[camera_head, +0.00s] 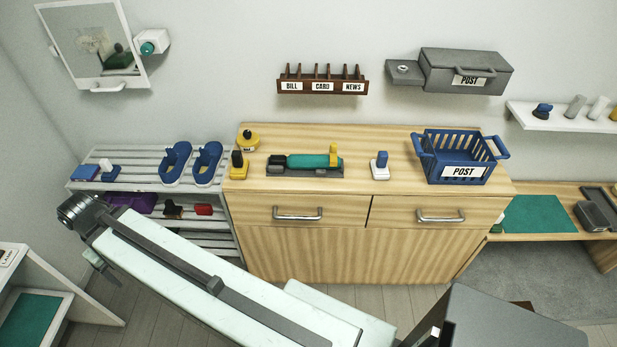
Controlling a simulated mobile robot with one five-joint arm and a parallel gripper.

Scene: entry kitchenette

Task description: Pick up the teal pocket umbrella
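A teal cylinder with dark ends, which looks like the teal pocket umbrella (308,161), lies sideways in a shallow grey tray (318,173) on top of the wooden cabinet. A yellow upright piece stands at its right end. My arm reaches from the lower right to the left, in front of the cabinet and well apart from the umbrella. A small grey part hanging below the arm's far end may be my gripper (102,266). I cannot make out its fingertips or whether it is open.
The cabinet top (349,187) also holds a blue POST basket (462,160), a white-and-blue item (380,166) and yellow-and-black items (238,164). A slatted rack (140,180) with blue slippers stands left. A wall sorter (322,82) and a grey box (466,72) hang above.

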